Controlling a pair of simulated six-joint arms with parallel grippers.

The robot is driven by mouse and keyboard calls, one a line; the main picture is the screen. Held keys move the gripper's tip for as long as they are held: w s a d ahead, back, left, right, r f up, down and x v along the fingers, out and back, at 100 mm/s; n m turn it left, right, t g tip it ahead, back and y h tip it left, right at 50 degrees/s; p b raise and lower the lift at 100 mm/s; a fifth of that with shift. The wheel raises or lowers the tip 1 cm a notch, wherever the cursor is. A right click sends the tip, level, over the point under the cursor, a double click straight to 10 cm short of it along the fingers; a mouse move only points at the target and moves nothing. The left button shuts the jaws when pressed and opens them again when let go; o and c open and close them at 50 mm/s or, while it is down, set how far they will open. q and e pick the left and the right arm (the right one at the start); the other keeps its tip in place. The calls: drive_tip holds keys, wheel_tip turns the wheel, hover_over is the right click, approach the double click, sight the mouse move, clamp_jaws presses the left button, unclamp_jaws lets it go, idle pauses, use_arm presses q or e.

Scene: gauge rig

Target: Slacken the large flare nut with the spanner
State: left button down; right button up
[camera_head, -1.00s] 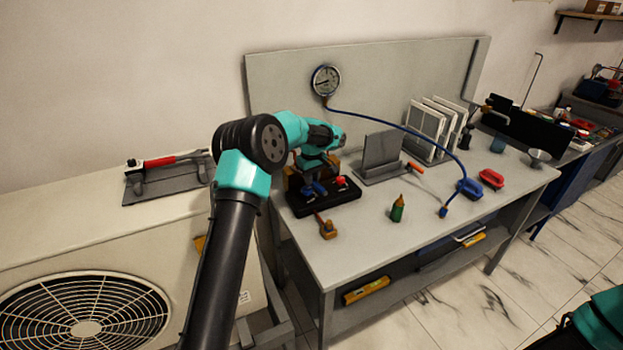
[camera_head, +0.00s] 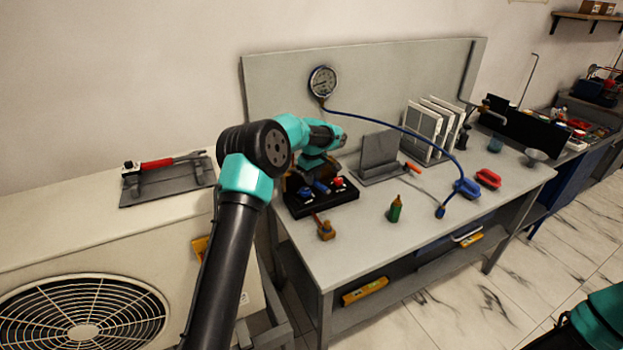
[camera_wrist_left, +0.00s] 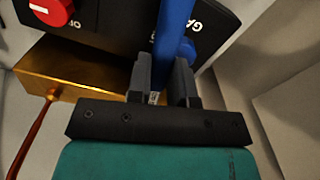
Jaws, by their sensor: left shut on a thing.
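My left gripper (camera_wrist_left: 163,88) is shut on a blue bar (camera_wrist_left: 174,30), which runs up and away between its fingers over a black panel. The bar also shows in the head view (camera_head: 321,187), lying over the black block (camera_head: 325,202). I cannot tell whether this bar is the spanner's handle. In the left wrist view a brass-coloured block (camera_wrist_left: 80,72) with a thin copper rod sits left of the fingers. A brass fitting (camera_head: 325,231) lies at the bench front. I cannot make out which part is the large flare nut. My right gripper is out of view.
The black panel bears a red knob (camera_wrist_left: 52,10) and a blue knob (camera_wrist_left: 189,46). A gauge (camera_head: 323,82) with a blue hose stands behind. A green bottle (camera_head: 395,209) and a grey stand (camera_head: 380,155) are to the right. A red-handled tool (camera_head: 157,163) lies at left.

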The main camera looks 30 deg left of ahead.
use_arm(q)
drive_tip(key=shift+w, duration=0.2)
idle(0.5)
drive_tip(key=shift+s+a+m, duration=0.35)
drive_tip(key=shift+s+m, duration=0.35)
drive_tip(key=shift+s, duration=0.1)
idle(0.6)
drive_tip(key=shift+s+d, duration=0.1)
drive_tip(key=shift+d, duration=0.1)
drive_tip(key=shift+s+d, duration=0.55)
drive_tip(key=shift+d, duration=0.4)
drive_tip(key=shift+s+d, duration=0.55)
drive_tip(key=shift+d, duration=0.35)
drive_tip(key=shift+d, duration=0.15)
drive_tip(key=shift+r, duration=2.25)
drive_tip(key=shift+s, duration=0.1)
